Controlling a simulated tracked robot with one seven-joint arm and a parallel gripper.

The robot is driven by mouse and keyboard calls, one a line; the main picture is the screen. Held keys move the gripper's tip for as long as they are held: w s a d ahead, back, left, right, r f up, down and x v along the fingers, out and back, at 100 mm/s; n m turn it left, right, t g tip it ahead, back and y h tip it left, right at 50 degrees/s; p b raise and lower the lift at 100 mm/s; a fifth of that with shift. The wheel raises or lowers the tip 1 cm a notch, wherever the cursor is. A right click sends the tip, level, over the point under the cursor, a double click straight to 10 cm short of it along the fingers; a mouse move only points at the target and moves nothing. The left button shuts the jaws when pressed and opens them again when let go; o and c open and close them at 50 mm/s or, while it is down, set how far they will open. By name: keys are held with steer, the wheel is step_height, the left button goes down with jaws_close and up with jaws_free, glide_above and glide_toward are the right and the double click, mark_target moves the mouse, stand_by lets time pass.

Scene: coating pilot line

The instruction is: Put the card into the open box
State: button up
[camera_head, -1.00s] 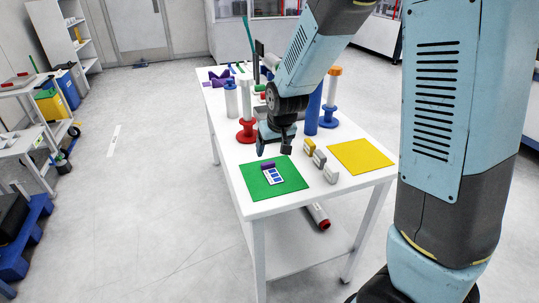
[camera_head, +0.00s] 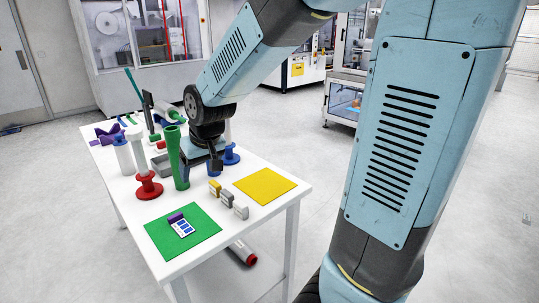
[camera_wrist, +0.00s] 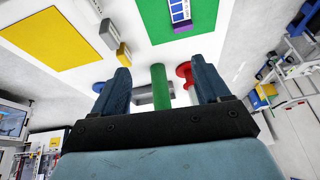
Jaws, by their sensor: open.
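The card (camera_head: 183,228) is white with blue squares and a purple piece at one end. It lies on the green mat (camera_head: 207,218) at the table's front left. It shows at the top of the wrist view (camera_wrist: 181,12). A small grey open box (camera_head: 161,166) is at mid-table, partly hidden behind a green tube (camera_head: 178,150). My gripper (camera_head: 201,170) is open above the table, right of the tube and away from the card. In the wrist view, the tube shows between the spread fingers (camera_wrist: 162,75), which appear empty; the box is partly hidden there.
A red spool (camera_head: 149,188) and blue spool (camera_head: 231,155) stand near the gripper. Small yellow and grey blocks (camera_head: 227,198) stand between the green mat and the yellow mat (camera_head: 265,186). The table's back is cluttered; its front right has bare white surface.

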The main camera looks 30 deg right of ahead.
steer(key=s+d+r+m, duration=0.1)
steer(key=s+d+r, duration=0.2)
steer(key=s, duration=0.3)
steer(key=s+d+r+h, duration=0.1)
steer(key=s+d+r, duration=0.2)
steer(key=s, duration=0.3)
steer(key=s+d+r+m+t, duration=0.1)
steer(key=s+d+r, duration=0.3)
steer(key=s+d, duration=0.1)
steer(key=shift+s+m, duration=0.3)
steer(key=shift+s, duration=0.1)
steer(key=shift+o, duration=0.5)
steer(key=shift+s+d+r, duration=0.1)
steer(key=shift+s, duration=0.25)
steer(key=n+g+y, duration=0.1)
steer(key=n, duration=0.3)
glide_above(175, 216)
steer(key=s+d, duration=0.2)
steer(key=s, duration=0.4)
step_height(175, 216, down, 16)
steer(key=shift+x, duration=7)
steer(key=shift+w+a, duration=0.1)
steer(key=c, duration=1.2)
